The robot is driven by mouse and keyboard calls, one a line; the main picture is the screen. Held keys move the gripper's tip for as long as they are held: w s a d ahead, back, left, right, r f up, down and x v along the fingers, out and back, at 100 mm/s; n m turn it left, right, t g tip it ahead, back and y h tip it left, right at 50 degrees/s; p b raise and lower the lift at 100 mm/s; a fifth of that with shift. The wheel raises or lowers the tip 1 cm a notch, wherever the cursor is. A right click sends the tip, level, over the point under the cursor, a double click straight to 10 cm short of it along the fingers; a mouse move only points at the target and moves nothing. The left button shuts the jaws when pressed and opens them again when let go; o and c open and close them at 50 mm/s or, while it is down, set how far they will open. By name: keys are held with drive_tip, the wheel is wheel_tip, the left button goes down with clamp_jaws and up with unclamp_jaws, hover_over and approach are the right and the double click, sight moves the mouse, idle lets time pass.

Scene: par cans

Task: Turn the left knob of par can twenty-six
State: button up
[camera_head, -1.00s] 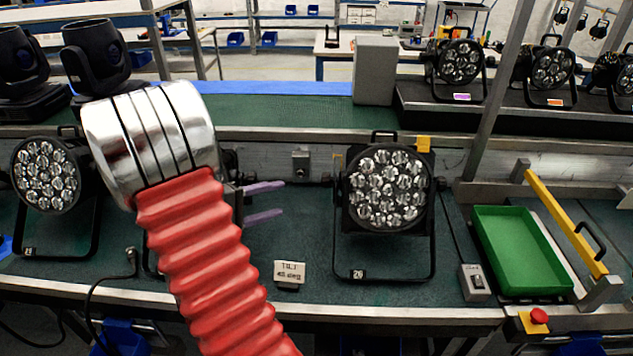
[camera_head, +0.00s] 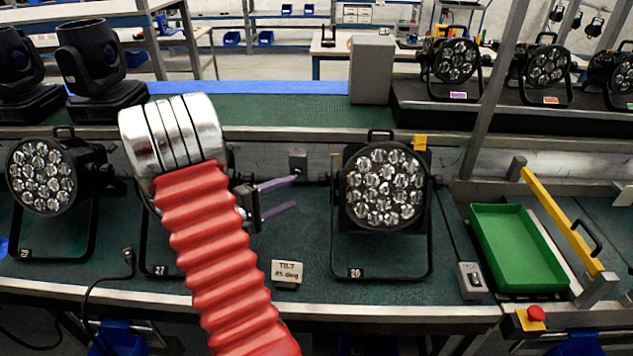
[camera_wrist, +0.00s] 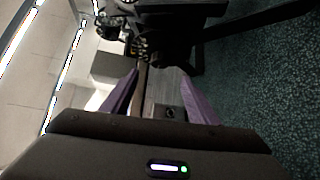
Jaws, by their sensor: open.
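Par can twenty-six (camera_head: 384,187) stands on the green bench in its black yoke, lens facing me, with a "26" label on the yoke foot. Its left knob (camera_head: 324,179) shows small and dark at the left side of the yoke. My gripper (camera_head: 297,191) is open, its two purple fingers pointing right toward the knob, with a small gap left between them and it. In the wrist view my gripper (camera_wrist: 160,98) shows both purple fingers apart with nothing held between them. A dark can and yoke (camera_wrist: 165,30) fill the top there; the knob is hard to make out.
Another par can (camera_head: 42,176) is at the left, and one labelled 27 is mostly hidden behind my arm. A green tray (camera_head: 517,246) and yellow bar (camera_head: 563,221) are at the right.

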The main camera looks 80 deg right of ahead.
sight(323, 179)
drive_tip(key=x, duration=1.1)
drive_tip(key=shift+s+d, duration=0.2)
drive_tip(key=shift+d, duration=0.1)
drive_tip(key=shift+f, duration=0.1)
drive_tip(key=c, duration=1)
